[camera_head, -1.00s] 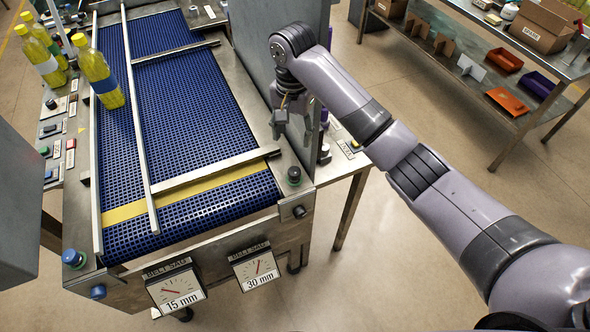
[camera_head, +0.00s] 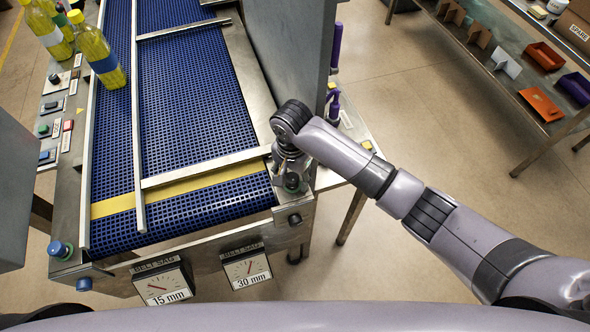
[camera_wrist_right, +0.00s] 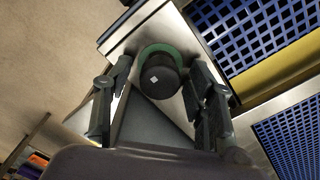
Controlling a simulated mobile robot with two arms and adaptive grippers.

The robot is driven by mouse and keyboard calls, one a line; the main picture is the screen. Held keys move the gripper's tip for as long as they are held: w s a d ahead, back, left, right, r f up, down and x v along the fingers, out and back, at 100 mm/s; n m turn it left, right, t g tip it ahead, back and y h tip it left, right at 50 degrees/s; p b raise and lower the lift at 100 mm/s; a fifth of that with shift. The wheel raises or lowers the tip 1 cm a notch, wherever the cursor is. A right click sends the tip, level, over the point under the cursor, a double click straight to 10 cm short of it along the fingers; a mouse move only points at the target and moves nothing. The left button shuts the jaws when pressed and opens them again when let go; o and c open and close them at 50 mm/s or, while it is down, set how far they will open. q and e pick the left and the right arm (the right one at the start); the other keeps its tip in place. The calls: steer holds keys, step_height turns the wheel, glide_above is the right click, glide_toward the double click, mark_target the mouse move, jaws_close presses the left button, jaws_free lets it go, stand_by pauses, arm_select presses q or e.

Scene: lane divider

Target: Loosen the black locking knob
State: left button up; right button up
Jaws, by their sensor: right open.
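The black knob (camera_wrist_right: 158,78), with a white square mark on top and a green collar, stands on the metal side rail of the conveyor. It also shows in the head view (camera_head: 292,183) at the rail's near right corner, partly hidden by the gripper. My right gripper (camera_head: 289,179) is open, pointing down over it. In the right wrist view the gripper's fingertips (camera_wrist_right: 159,68) lie on either side of the knob, with gaps visible. I cannot tell how far down the fingers reach. My left gripper is not in view.
The blue mesh belt (camera_head: 190,100) carries a metal divider rail (camera_head: 137,120) and a crossbar (camera_head: 205,168). A grey upright panel (camera_head: 290,60) rises behind the gripper. Dial gauges (camera_head: 245,268) hang in front. A shelf with trays (camera_head: 541,104) is at right.

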steer(key=shift+s+a+r, duration=0.1)
steer(key=shift+s, duration=0.15)
steer(key=shift+c, duration=0.9)
steer(key=shift+w, duration=0.1)
steer(key=c, duration=1)
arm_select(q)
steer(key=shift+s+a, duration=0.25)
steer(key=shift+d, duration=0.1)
arm_select(e)
steer(key=shift+n, duration=0.5)
